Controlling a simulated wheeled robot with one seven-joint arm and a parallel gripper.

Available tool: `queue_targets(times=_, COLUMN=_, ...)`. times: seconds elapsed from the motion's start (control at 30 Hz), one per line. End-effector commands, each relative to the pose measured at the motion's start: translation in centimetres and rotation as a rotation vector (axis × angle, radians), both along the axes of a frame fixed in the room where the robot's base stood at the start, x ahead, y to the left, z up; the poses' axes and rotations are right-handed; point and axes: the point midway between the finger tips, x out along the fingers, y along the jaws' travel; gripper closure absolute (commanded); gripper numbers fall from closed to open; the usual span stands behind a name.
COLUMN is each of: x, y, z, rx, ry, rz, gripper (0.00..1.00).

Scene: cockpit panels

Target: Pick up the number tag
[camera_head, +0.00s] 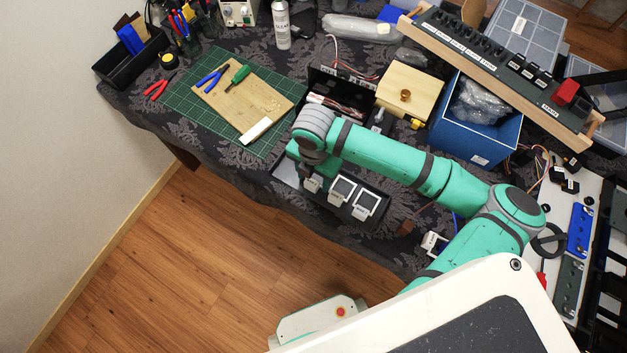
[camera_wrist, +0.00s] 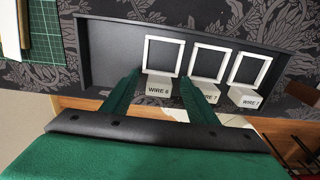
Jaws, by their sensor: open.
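Three number tags with white square frames and grey label blocks stand in a row in a dark shallow tray (camera_wrist: 108,52). In the wrist view the left tag reads WIRE 6 (camera_wrist: 158,88). The middle tag (camera_wrist: 208,93) seems to read WIRE 7, partly covered by a finger. The right tag (camera_wrist: 248,99) also seems to read WIRE 7. My gripper (camera_wrist: 160,82) is open, one green finger on each side of the WIRE 6 tag; contact cannot be told. In the head view the middle (camera_head: 342,190) and right tags (camera_head: 365,205) show, and my wrist partly hides the left one.
The tray lies near the table's front edge. Behind it are a wooden board (camera_head: 225,100) on a green cutting mat (camera_head: 185,112), a wooden box (camera_head: 408,90) and a blue bin (camera_head: 480,140). The tray's left part is empty.

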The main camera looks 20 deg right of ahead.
Motion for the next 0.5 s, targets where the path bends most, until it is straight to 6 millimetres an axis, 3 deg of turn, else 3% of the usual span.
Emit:
queue_targets(times=0.03, x=0.0, y=0.0, z=0.02, rx=0.0, ry=0.0, rz=0.0, gripper=0.47)
queue_targets(times=0.2, x=0.0, y=0.0, z=0.03, rx=0.0, ry=0.0, rz=0.0, gripper=0.88)
queue_targets(times=0.23, x=0.0, y=0.0, z=0.03, rx=0.0, ry=0.0, rz=0.0, gripper=0.91)
queue_targets(times=0.5, x=0.01, y=0.0, z=0.08, rx=0.0, ry=0.0, rz=0.0, gripper=0.91)
